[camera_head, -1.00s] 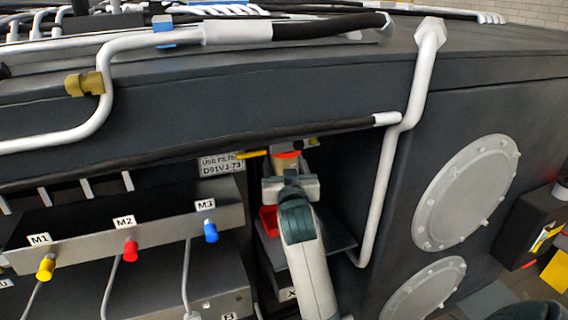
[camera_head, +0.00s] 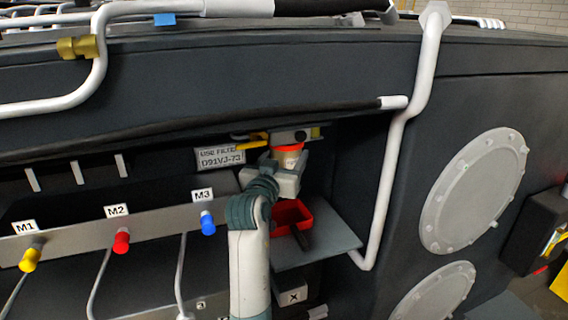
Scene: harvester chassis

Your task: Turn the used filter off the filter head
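The used filter (camera_head: 288,158) is a short, pale canister with an orange-red band at its top. It hangs upright under the filter head (camera_head: 290,136) in the recess, near a label plate (camera_head: 220,157) reading D91VJ-73. My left gripper (camera_head: 286,164) reaches up from below with one finger on each side of the filter and appears shut on it. The gripper hides the filter's lower part. I cannot see any gap between filter and head. My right gripper is not in view.
A yellow lever (camera_head: 254,140) is beside the head. The M1–M3 manifold (camera_head: 165,227) lies to the left, and a white pipe (camera_head: 389,190) to the right.

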